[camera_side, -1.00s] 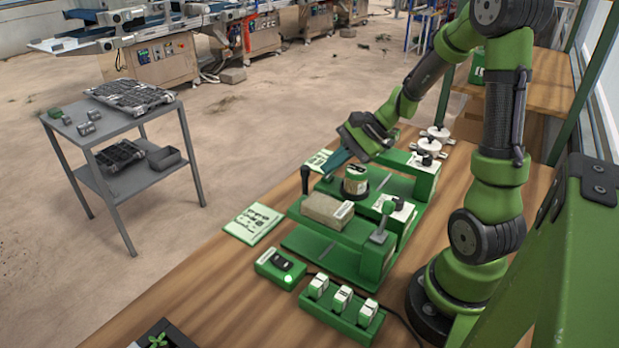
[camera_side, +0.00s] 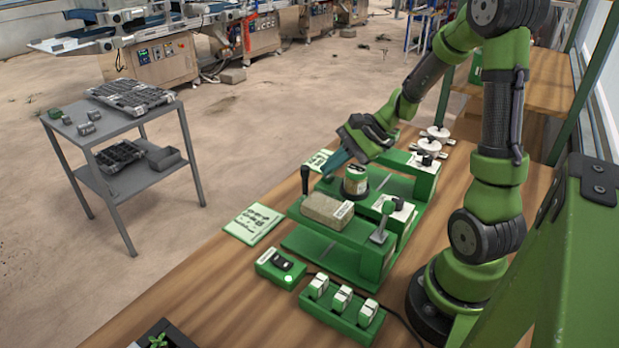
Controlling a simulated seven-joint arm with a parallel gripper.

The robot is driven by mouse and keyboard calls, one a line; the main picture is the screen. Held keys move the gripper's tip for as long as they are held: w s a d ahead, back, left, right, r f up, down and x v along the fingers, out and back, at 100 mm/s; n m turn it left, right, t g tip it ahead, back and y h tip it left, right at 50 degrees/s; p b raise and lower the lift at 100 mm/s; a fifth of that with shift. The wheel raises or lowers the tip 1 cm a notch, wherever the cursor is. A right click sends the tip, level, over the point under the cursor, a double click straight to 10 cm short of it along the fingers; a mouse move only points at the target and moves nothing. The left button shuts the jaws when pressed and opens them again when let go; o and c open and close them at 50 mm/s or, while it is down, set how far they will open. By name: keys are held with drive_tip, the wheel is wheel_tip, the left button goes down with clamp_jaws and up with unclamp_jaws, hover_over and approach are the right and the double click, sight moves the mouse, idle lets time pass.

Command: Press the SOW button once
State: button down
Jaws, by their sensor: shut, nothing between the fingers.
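My gripper (camera_side: 330,170) points down and to the left over the far part of the green seeder (camera_side: 315,243). I cannot tell whether the fingertips touch anything. No SOW lettering is readable at this size. White panels with dark knobs sit on the seeder's right side, one at the middle (camera_side: 397,209) and one farther back (camera_side: 428,159). A small green box (camera_side: 280,268) with a black switch and a pale round button stands at the near left.
A brown block (camera_side: 327,211) lies on the seeder. A black-topped post (camera_side: 305,180) stands at its left, close to my gripper. A green box with three white switches (camera_side: 341,305) is in front. A printed card (camera_side: 253,223) lies left. The wooden table at the near left is mostly clear.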

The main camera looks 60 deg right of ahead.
sight(333, 183)
drive_tip(key=shift+s+a+f, duration=0.15)
drive_tip(key=shift+a+f, duration=0.15)
drive_tip(key=shift+f, duration=0.45)
idle(0.3)
drive_tip(key=shift+r, duration=0.1)
drive_tip(key=shift+s+a+r, duration=0.15)
drive_tip(key=shift+r, duration=0.25)
drive_tip(key=shift+s+a+r, duration=0.1)
drive_tip(key=shift+r, duration=0.25)
drive_tip(key=r, duration=0.5)
drive_tip(key=shift+w+d+r, duration=0.1)
drive_tip(key=shift+d+r, duration=0.05)
drive_tip(key=shift+d, duration=0.05)
idle(0.5)
